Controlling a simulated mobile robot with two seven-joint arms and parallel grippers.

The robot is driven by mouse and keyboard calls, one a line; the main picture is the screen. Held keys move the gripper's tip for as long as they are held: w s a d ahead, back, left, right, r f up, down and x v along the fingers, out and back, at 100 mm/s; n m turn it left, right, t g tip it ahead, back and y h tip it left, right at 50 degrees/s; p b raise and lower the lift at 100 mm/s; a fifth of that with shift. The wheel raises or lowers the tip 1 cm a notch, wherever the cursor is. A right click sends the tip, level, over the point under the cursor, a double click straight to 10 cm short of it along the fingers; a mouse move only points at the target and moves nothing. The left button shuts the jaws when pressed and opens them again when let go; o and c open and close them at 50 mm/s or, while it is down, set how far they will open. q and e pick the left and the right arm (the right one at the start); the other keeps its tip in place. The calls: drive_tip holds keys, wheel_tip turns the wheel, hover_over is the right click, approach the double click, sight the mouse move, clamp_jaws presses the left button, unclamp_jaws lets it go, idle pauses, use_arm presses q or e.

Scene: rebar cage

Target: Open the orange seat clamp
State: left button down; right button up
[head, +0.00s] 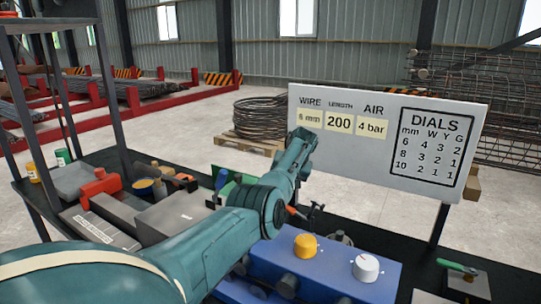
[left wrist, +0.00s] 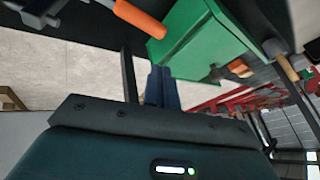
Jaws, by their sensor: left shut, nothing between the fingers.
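My left arm crosses the head view from the lower left, and its wrist (head: 300,145) is raised in front of the sign board. The fingers are hidden there. In the left wrist view my left gripper (left wrist: 129,75) is shut and holds nothing. A small orange handle (head: 292,211) shows just right of my arm in the head view. An orange rod-like part (left wrist: 138,18) lies beside a green block (left wrist: 190,40) in the wrist view, apart from the fingers. I cannot tell which orange part is the seat clamp, or whether it is open. My right gripper is out of view.
A blue box with a yellow knob (head: 305,245) and a white knob (head: 366,267) stands in front. A red-orange block (head: 100,185) and grey boxes crowd the bench at left. A white sign board (head: 390,140) stands behind. A green-handled tool (head: 457,266) lies at right.

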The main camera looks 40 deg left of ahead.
use_arm(q)
drive_tip(key=s+a+r+b, duration=0.1)
drive_tip(key=s+a+r, duration=0.2)
drive_tip(key=a+r, duration=0.2)
drive_tip(key=shift+s+r, duration=0.4)
drive_tip(key=shift+r, duration=0.05)
